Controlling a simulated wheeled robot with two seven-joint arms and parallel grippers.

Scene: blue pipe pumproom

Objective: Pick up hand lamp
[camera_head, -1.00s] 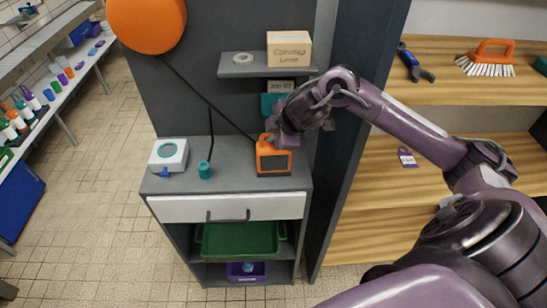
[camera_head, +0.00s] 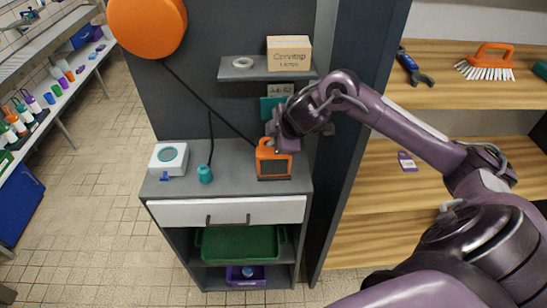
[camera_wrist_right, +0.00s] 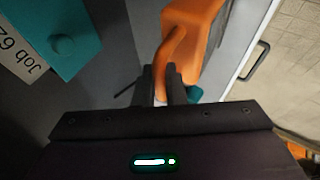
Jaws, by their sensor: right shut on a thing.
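The hand lamp (camera_head: 273,160) is orange with a dark front panel and a loop handle on top. It stands upright at the right of the grey cabinet top. My right gripper (camera_head: 272,141) reaches it from above right and is shut on its handle. In the right wrist view, the dark fingers (camera_wrist_right: 161,84) are on the orange handle, with the lamp body (camera_wrist_right: 199,24) beyond. Whether the lamp's base is clear of the cabinet top cannot be told. My left gripper is not in view.
On the cabinet top (camera_head: 225,190) stand a white box (camera_head: 168,158) with a round teal face and a small teal container (camera_head: 205,174). A wall shelf (camera_head: 245,72) with a cardboard box (camera_head: 289,53) is above the lamp. A dark partition (camera_head: 352,140) stands right.

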